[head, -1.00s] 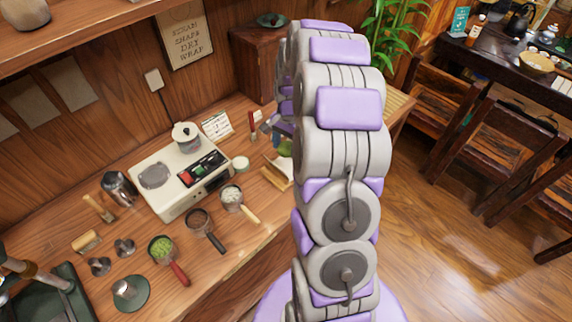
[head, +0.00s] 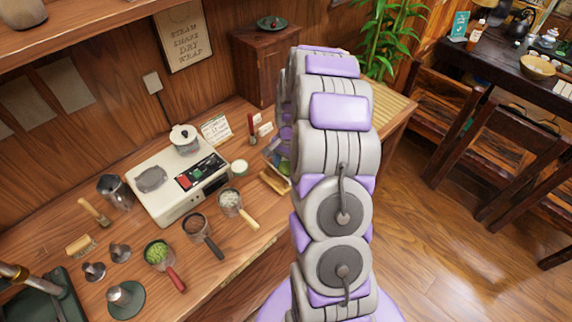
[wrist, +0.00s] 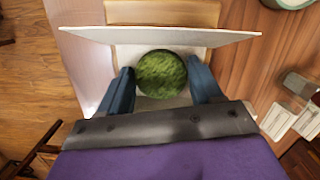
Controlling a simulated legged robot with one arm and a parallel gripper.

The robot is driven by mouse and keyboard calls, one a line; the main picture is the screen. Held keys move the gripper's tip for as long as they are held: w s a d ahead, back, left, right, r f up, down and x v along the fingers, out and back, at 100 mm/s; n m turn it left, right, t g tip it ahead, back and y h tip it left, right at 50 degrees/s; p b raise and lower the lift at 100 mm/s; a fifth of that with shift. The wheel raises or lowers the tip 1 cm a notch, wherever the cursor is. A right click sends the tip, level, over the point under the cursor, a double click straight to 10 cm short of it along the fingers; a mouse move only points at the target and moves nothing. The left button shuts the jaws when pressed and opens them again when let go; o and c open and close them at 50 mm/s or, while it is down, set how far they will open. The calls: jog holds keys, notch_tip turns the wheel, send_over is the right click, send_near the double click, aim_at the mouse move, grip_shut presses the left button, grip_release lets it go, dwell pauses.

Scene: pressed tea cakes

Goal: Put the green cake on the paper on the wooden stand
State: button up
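The green cake (wrist: 161,74) is a round, textured green disc in the wrist view. My gripper (wrist: 161,76) has its two blue fingers at either side of the cake, against its edges with no clear gap. White paper (wrist: 205,42) shows behind and around the cake; whether the cake touches it is hard to tell. Part of the wooden stand (wrist: 165,13) shows at the top of the wrist view. In the head view my arm partly hides the gripper (head: 275,150), and the wooden stand (head: 274,181) shows below it at the counter's right side.
A white machine (head: 170,185) stands on the counter to the left. Several handled cups are in front of it, including one with green leaves (head: 158,252). Open floor (head: 440,240) lies to the right.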

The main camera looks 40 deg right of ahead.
aim_at(289, 165)
jog(key=o, duration=0.4)
notch_tip(289, 165, up, 12)
jog(key=d+f+p, duration=0.1)
jog(key=p, duration=0.2)
jog(key=s+a+r+n, duration=0.4)
jog(key=a+r, duration=0.3)
jog(key=a, duration=0.2)
jog(key=s+a+r+n+g, duration=0.1)
jog(key=s+a+r+n, duration=0.2)
jog(key=s+a, duration=0.35)
jog(key=s+a+r+n, duration=0.3)
jog(key=s+a+r, duration=0.15)
jog(key=s, duration=0.35)
jog(key=s+a+n, duration=0.1)
jog(key=s, duration=0.2)
jog(key=s+a+n+h, duration=0.1)
jog(key=s, duration=0.3)
jog(key=s+a+f+n, duration=0.1)
jog(key=s+n, duration=0.1)
jog(key=s, duration=0.2)
jog(key=shift+s+a+f, duration=0.1)
jog(key=shift+s+a, duration=0.15)
jog(key=shift+a, duration=0.05)
